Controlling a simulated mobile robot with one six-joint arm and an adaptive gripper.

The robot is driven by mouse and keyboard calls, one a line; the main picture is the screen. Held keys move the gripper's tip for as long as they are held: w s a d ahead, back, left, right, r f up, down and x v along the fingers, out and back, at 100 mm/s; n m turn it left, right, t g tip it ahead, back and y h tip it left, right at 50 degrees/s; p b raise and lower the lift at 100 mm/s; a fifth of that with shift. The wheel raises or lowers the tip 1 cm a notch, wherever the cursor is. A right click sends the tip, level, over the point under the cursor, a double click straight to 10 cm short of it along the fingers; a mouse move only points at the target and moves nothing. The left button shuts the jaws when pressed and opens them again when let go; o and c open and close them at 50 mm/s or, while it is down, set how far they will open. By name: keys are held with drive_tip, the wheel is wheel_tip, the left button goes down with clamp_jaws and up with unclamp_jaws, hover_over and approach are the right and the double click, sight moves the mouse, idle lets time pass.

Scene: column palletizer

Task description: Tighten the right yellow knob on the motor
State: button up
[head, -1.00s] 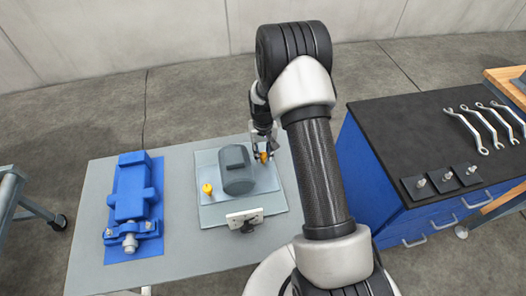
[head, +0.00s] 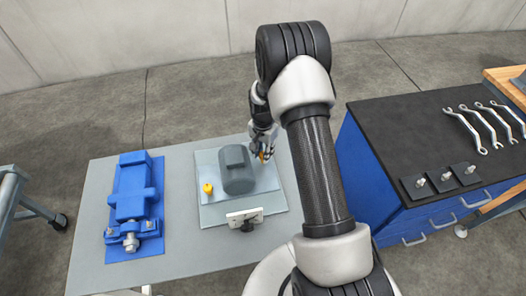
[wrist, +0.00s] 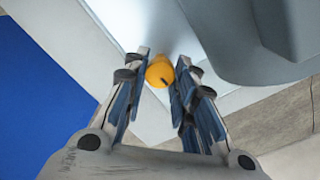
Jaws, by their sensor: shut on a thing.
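The grey motor (head: 237,170) sits on a light plate (head: 212,214) on the table. The right yellow knob (head: 262,156) is at the motor's right side, partly hidden by my gripper (head: 265,147). In the wrist view the knob (wrist: 160,71) lies between the fingertips of my gripper (wrist: 160,75), which is shut on it. A dark mark shows on the knob there. The left yellow knob (head: 207,189) stands on the plate at the motor's left, apart from my gripper.
A blue vise-like device (head: 131,203) lies on the table's left part. At right, a dark-topped blue cabinet (head: 400,125) holds several wrenches (head: 482,130) and small black blocks with bolts (head: 445,177).

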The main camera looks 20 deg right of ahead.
drive_tip(key=shift+m, duration=0.3)
drive_tip(key=o, duration=1.1)
wheel_tip(320, 180, up, 12)
drive_tip(key=shift+r, duration=0.1)
idle(0.6)
